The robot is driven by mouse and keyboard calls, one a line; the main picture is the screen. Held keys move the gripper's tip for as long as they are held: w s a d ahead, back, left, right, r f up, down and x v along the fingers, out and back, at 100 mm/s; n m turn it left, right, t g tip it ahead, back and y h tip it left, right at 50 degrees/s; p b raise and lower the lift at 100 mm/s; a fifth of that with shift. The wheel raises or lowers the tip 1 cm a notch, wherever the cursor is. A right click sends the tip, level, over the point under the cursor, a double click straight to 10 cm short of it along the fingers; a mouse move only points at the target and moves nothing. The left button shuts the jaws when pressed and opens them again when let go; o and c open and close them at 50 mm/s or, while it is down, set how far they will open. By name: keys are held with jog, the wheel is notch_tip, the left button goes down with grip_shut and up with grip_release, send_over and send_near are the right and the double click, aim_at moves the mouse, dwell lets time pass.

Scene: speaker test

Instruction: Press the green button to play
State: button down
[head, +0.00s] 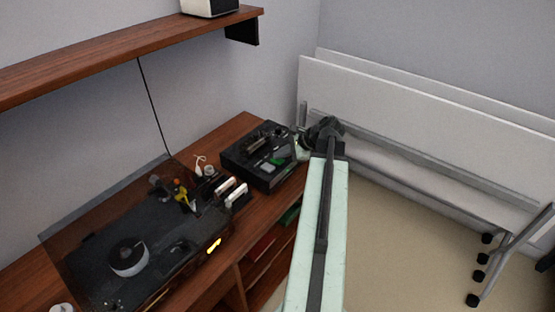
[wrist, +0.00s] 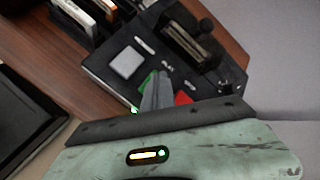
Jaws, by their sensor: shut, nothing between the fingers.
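The black speaker test unit (head: 240,158) sits on the wooden desk, at the centre of the head view. It has a grey square (wrist: 125,62), a green button (wrist: 147,82) and a red button (wrist: 182,98) on its top. The green button also shows in the head view (head: 279,160). My gripper (wrist: 158,78) is shut and empty, over the unit between green and red. Its fingers hide part of the green button in the wrist view. I cannot tell whether they touch it. In the head view my gripper (head: 299,150) is at the unit's right side.
A turntable-like black machine (head: 85,245) with a dark cover stands on the desk (head: 245,225) at left. A wooden shelf (head: 120,60) hangs above, with a white object (head: 208,7) on it. Folded white tables (head: 420,120) on wheels stand at right. Floor (head: 400,240) before them is free.

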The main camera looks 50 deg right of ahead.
aim_at(280, 160)
jog(key=shift+r+p, duration=0.9)
notch_tip(280, 160, up, 5)
jog(key=p, duration=0.5)
dwell(0.5)
